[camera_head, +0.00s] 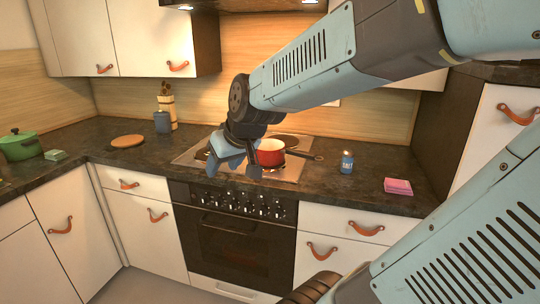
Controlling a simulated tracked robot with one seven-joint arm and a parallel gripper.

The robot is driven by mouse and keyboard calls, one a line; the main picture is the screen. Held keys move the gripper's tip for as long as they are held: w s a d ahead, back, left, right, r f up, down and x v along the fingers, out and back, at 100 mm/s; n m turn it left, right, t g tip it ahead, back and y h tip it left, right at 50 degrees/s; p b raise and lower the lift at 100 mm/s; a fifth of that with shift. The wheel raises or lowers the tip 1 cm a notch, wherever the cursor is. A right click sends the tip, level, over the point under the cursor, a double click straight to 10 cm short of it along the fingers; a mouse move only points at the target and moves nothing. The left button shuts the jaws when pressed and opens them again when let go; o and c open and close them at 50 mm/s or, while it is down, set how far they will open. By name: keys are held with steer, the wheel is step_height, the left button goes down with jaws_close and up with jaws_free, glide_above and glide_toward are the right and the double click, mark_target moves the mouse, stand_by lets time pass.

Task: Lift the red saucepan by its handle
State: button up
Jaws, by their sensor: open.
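The red saucepan (270,155) stands upright on the stove's hob, its dark handle (305,156) pointing right. My gripper (234,171) points downward in front of and to the left of the pan. Its fingers are spread with nothing visible between them. The gripper overlaps the pan's left side in the picture and hides part of it. The handle lies to the right of the gripper, apart from the fingers. I cannot tell the exact depth gap between the gripper and the pan.
A blue jar (346,163) and pink sponges (398,187) lie right of the hob (289,172). A green pot (19,146), a round wooden board (127,141) and a utensil holder (162,123) are at left. The counter's front left of the hob is clear.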

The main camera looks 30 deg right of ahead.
steer(key=w+d+f+t+h, duration=0.15)
steer(key=w+d+f, duration=0.35)
steer(key=w, duration=0.5)
steer(key=n+g+h, duration=0.2)
steer(key=n+h, duration=0.3)
steer(key=h, duration=1.1)
glide_toward(304, 157)
steer(key=shift+t, duration=0.25)
steer(key=x, duration=0.6)
steer(key=shift+d+f, duration=0.3)
steer(key=shift+d, duration=0.15)
steer(key=shift+r+x, duration=0.15)
steer(key=shift+x, duration=1.2)
steer(key=shift+r+x, duration=0.15)
steer(key=shift+x, duration=1.15)
jaws_close()
